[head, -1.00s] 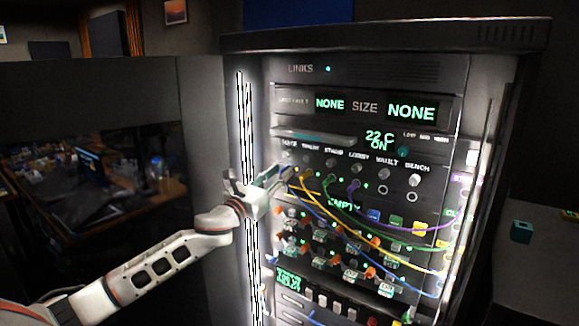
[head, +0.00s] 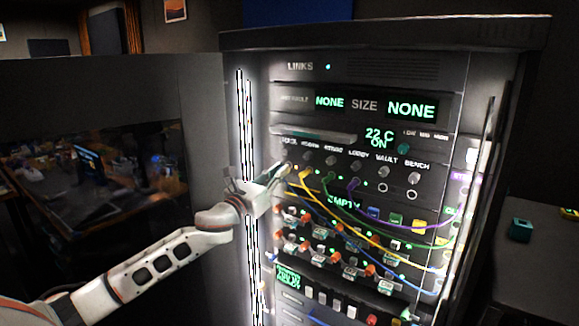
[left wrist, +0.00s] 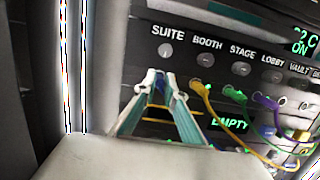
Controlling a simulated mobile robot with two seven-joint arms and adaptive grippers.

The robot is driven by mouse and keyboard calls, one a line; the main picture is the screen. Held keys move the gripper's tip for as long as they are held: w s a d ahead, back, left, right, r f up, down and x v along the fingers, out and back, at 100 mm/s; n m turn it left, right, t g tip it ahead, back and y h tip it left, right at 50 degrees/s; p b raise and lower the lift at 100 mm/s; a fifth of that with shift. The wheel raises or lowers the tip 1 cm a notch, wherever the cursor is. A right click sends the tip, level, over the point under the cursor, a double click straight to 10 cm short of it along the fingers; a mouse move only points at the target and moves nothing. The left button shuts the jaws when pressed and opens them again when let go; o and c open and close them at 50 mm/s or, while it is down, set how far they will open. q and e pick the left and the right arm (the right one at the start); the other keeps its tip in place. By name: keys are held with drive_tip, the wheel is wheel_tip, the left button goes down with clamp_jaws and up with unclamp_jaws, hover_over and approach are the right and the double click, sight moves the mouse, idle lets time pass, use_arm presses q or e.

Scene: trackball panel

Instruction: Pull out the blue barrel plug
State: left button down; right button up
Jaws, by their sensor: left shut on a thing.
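My left gripper (head: 284,171) reaches the patch row of the rack panel from the left. In the left wrist view its fingertips (left wrist: 160,82) are closed around a small blue piece, the blue barrel plug (left wrist: 160,88), below the SUITE label. The plug is mostly hidden between the fingers, and I cannot tell how deep it sits in its socket. Yellow (left wrist: 196,85), green (left wrist: 228,93) and purple (left wrist: 259,99) plugs sit in the sockets to its right. My right gripper is not in view.
Several cables drape right across the panel below the patch row. Knobs (head: 331,160) line the row above the plugs. The rack's bright edge strip (head: 246,200) stands close beside my left gripper. A teal box (head: 520,231) lies on a surface at the right.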

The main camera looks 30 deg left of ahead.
use_arm(q)
drive_tip(key=shift+s, duration=0.1)
drive_tip(key=r+v, duration=0.1)
drive_tip(key=v, duration=0.5)
drive_tip(key=shift+s+p, duration=0.3)
drive_tip(key=shift+s, duration=0.1)
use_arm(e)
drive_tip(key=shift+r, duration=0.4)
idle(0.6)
